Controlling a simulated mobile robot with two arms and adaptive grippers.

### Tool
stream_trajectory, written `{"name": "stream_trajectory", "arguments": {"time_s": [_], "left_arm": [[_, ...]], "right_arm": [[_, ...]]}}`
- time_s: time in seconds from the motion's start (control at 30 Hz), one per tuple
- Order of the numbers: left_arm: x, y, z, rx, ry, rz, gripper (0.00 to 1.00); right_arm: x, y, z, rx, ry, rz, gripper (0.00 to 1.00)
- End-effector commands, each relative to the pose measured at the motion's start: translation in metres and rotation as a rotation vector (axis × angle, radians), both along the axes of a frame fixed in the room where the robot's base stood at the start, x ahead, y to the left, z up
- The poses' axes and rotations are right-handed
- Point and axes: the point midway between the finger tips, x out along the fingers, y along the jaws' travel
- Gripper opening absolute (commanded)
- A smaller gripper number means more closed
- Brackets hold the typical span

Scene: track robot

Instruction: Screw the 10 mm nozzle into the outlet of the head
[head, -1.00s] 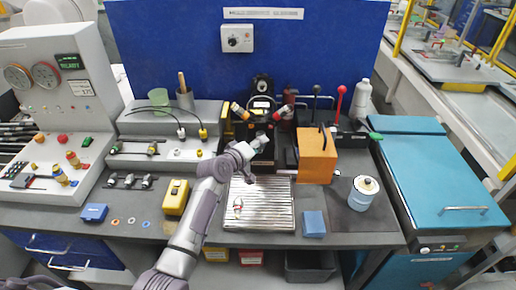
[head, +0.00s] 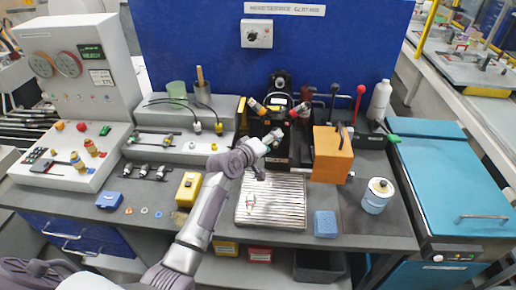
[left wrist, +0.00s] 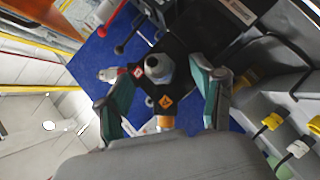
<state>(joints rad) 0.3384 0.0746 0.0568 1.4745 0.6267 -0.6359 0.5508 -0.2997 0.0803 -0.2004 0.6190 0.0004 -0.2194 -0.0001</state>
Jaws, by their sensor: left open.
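The head is a black device (head: 279,108) at the back of the bench, with an orange-tipped and a red-tipped part at its sides. My left gripper (head: 274,137) is in front of its lower part. In the left wrist view my left gripper (left wrist: 163,70) has its two fingers spread. A grey round-ended piece (left wrist: 158,66) shows between them against the black device. I cannot tell whether it is the outlet or a nozzle, or whether the fingers touch it. Several small metal fittings stand on a dark rack (head: 147,171) at the left; their sizes are unreadable.
A ribbed metal tray (head: 272,215) lies below the gripper. An orange block (head: 331,157) stands close on the right, with black-knobbed and red-knobbed levers behind it.

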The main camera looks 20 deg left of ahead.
Motion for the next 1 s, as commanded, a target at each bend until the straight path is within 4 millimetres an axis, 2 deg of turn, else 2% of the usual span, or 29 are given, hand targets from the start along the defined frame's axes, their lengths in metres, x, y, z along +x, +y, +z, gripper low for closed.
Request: {"name": "stream_trajectory", "arguments": {"time_s": [0.3,0.5,0.67,1.0], "left_arm": [[-0.06,0.018,0.018,0.003,-0.002,0.001,0.68],[-0.085,0.025,0.026,0.002,0.0,0.001,0.68],[-0.092,0.027,0.029,0.002,-0.001,0.0,0.68],[-0.092,0.027,0.029,0.001,-0.001,0.001,0.68]], "right_arm": [[0.0,0.0,0.0,0.0,0.0,0.0,0.35],[0.0,0.0,0.0,0.0,0.0,0.0,0.35],[0.0,0.0,0.0,0.0,0.0,0.0,0.35],[0.0,0.0,0.0,0.0,0.0,0.0,0.35]]}}
